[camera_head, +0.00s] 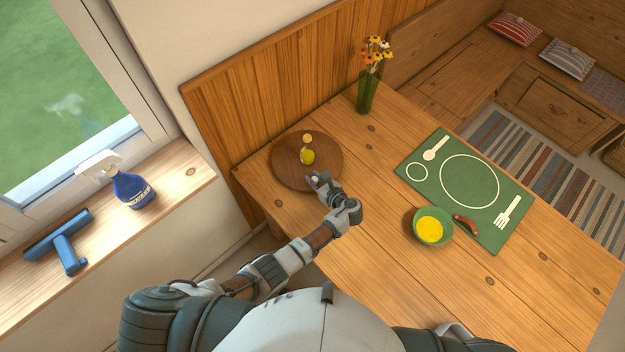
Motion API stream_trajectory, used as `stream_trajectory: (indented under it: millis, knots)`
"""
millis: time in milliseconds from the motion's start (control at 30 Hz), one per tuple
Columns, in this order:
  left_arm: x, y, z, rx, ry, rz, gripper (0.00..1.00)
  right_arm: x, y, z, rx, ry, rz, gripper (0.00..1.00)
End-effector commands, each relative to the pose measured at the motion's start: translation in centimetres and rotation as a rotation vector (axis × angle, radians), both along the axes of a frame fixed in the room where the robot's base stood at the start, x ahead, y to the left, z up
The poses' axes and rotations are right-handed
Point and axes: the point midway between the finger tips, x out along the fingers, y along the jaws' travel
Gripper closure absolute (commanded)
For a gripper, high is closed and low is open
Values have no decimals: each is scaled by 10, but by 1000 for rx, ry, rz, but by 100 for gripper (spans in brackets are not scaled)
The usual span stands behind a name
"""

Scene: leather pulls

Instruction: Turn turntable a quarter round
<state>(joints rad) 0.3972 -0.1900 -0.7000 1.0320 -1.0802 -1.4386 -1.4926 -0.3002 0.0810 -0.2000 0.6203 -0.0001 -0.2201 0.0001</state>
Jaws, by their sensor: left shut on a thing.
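The turntable (285,165) is a round brown wooden disc at the table's far left corner. A small bottle (308,156) with yellow-green contents and a pale cap stands on it. My left gripper (317,180) reaches over the turntable's near edge, just in front of the bottle and apart from it. It is shut on the turntable near its rim; the fingers hide the exact place of contact. My right gripper is not in view; only part of my right arm shows at the bottom.
A green vase (367,92) with flowers stands behind the turntable. A green placemat (440,205), a green bowl (417,238) with yellow contents and a brown-handled item (466,225) lie to the right. Wooden panelling (240,125) borders the table. The middle of the table is clear.

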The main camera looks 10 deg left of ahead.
Motion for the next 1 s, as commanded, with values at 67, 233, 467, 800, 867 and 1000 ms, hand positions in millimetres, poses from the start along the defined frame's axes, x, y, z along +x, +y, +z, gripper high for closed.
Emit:
stream_trajectory:
  millis: [67,233,467,800,867,1000]
  knots:
    - [-2,-4,-6,-3,11,26,100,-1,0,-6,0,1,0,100]
    - [0,-7,-6,-4,10,76,100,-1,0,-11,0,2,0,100]
    - [1,-8,-5,-4,11,116,100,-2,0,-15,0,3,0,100]
    - [1,-9,-5,-5,12,129,100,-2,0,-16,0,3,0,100]
    - [1,-9,-5,-5,12,129,100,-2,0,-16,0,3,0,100]
    - [1,-9,-5,-5,12,129,100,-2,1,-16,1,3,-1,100]
